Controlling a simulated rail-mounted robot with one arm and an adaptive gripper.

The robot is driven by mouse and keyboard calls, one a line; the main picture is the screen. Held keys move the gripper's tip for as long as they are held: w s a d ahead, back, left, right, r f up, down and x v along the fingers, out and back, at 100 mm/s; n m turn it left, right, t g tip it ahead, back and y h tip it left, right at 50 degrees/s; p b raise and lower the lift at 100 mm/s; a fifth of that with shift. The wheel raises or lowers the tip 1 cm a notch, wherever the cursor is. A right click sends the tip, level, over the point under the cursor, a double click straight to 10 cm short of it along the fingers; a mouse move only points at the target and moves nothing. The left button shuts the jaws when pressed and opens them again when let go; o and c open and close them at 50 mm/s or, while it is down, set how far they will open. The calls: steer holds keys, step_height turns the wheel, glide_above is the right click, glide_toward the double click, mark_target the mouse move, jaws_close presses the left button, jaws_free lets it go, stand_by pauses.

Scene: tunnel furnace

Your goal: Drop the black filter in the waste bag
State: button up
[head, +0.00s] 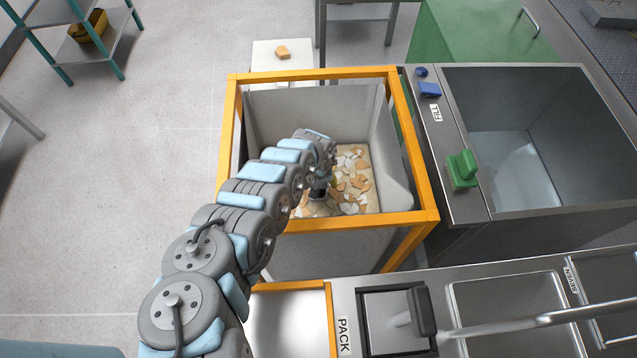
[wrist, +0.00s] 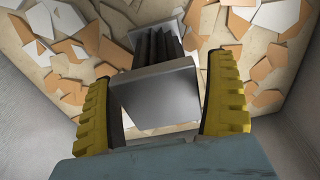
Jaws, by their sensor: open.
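The waste bag (head: 280,112) is a pale grey bag hung in an orange frame, with tan and white shards at its bottom. My gripper (head: 318,188) is down inside the bag, above the shards. In the wrist view its yellow ridged fingers (wrist: 165,95) are apart, on either side of the black filter (wrist: 158,46). The filter has dark ribs and a shiny metal end (wrist: 158,98) facing the camera. It lies between the fingers, over the shards; whether it touches them I cannot tell. In the head view the arm hides most of the filter.
The orange frame (head: 412,150) surrounds the bag's mouth, close around my arm. A steel counter marked PACK (head: 342,335) is in front. Open floor (head: 130,180) lies left.

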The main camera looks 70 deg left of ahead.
steer(key=shift+r, duration=0.15)
steer(key=shift+r, duration=0.55)
step_height(320, 180, up, 12)
steer(key=d+p, duration=0.1)
steer(key=p, duration=0.5)
steer(key=shift+s+d+f, duration=0.15)
steer(key=shift+s+d, duration=0.05)
steer(key=shift+s, duration=0.05)
